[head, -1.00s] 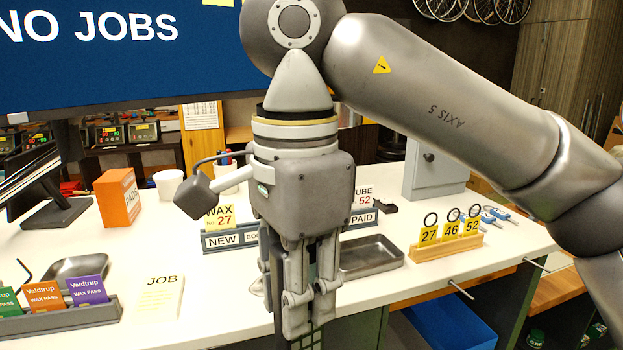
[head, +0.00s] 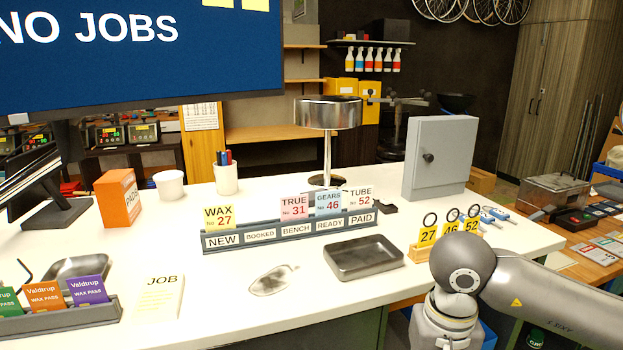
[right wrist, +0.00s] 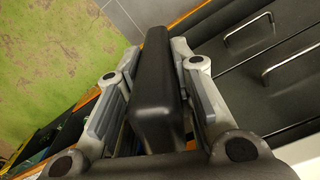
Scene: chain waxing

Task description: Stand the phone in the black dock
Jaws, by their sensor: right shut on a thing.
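In the right wrist view my right gripper (right wrist: 152,62) is shut on a long black slab, which looks like the phone (right wrist: 157,88). Its pads press on both sides of it, and the slab points away from the camera. In the head view only my right arm's wrist shows at the lower right; its fingers and the phone are below the frame. A small black object, perhaps the dock (head: 384,208), lies on the white counter just right of the card rack's PAID end. It is partly hidden by the rack. My left gripper is not in view.
The card rack (head: 290,232) crosses the middle of the counter (head: 220,300). A metal tray (head: 363,258) lies before it and a numbered tag stand (head: 420,254) to the right. A lamp (head: 328,115) and grey cabinet (head: 438,158) stand behind. The front-middle counter is mostly clear.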

